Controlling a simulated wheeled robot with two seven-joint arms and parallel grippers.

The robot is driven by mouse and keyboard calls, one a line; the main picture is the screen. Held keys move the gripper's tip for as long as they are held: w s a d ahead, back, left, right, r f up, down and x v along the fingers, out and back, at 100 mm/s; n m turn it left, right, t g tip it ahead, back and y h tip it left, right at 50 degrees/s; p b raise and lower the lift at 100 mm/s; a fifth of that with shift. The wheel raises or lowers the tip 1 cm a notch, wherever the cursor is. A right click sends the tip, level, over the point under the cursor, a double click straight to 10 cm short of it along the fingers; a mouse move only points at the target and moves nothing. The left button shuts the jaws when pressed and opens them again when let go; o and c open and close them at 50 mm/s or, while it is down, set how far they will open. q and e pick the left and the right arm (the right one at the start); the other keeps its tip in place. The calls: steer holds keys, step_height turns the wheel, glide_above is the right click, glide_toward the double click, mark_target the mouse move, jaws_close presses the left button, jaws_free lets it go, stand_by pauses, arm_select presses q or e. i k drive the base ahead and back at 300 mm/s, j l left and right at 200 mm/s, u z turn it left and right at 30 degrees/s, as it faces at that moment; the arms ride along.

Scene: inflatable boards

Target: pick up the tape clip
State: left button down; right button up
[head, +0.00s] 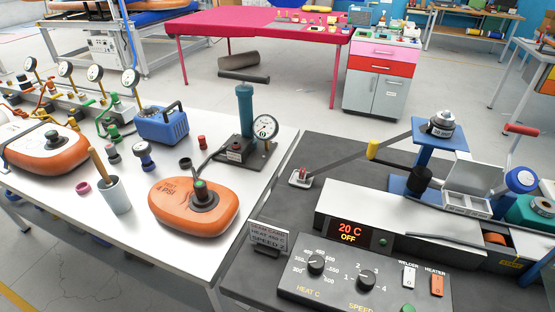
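A small white block with a red part (301,177) sits at the left of the dark worktop, at the lower end of a long grey strip (343,163). It may be the tape clip, but it is too small for me to be sure. Neither of my grippers is in the head view, and nothing is seen touching the block.
The white table (150,237) holds an orange inflated board piece (170,208), a pump gauge stand (262,153) and a grey cup (116,196). Dark worktop around the block looks clear.

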mark_target(302, 176)
steer(key=i+j+z, duration=0.15)
steer(key=j, duration=0.45)
steer(key=i+j+z, duration=0.15)
steer(key=j, duration=0.5)
steer(key=i+j+z, duration=0.2)
steer(key=j, duration=0.45)
steer(key=j+z, duration=0.15)
steer(key=j, duration=0.5)
